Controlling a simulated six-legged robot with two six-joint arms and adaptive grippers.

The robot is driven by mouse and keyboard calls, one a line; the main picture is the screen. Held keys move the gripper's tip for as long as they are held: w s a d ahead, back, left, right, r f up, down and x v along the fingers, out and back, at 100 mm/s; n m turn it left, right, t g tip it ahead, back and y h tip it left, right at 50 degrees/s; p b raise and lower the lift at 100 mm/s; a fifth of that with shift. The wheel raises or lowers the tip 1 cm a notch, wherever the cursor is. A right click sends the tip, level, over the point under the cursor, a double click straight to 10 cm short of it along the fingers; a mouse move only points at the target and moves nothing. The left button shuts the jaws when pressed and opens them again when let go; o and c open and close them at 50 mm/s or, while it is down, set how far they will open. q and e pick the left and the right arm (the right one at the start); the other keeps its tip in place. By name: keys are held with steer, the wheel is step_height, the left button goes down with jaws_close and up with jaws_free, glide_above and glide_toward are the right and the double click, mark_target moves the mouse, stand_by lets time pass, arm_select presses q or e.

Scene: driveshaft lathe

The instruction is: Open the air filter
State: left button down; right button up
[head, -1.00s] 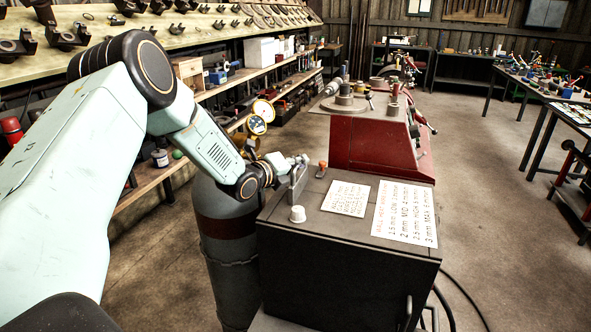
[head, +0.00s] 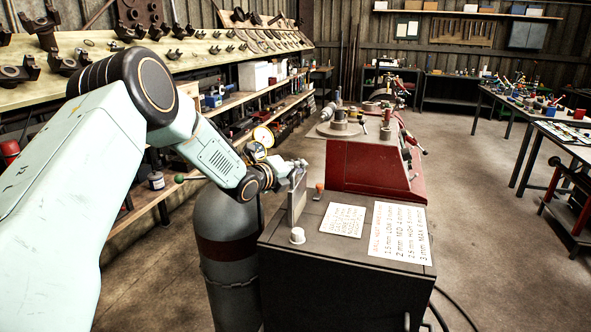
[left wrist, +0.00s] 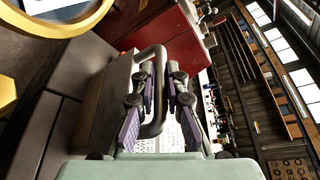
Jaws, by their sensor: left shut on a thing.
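The air filter appears to be the flat grey plate (head: 297,204) standing upright at the left edge of the dark cabinet top (head: 335,240). In the left wrist view its broad face (left wrist: 108,98) lies left of my fingers, with a bent grey bar handle (left wrist: 150,55) on it. My left gripper (head: 298,172) is at the plate's upper part. In the left wrist view my left gripper (left wrist: 160,95) has its two purple fingers on either side of the handle, shut on it. The plate's lower edge is unclear. My right gripper is not in view.
A white cup-like knob (head: 297,236), an orange-topped knob (head: 319,188) and two paper sheets (head: 400,233) are on the cabinet. A grey gas cylinder (head: 226,225) with gauges (head: 262,137) stands close left. A red machine (head: 372,160) is behind.

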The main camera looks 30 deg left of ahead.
arm_select(q)
steer(key=c, duration=1.4)
jaws_free()
steer(key=shift+w+d+f, duration=0.1)
steer(key=shift+o, duration=0.2)
steer(key=shift+s+a, duration=0.2)
steer(key=shift+s, duration=0.3)
steer(key=v, duration=1.1)
steer(key=shift+s, duration=0.15)
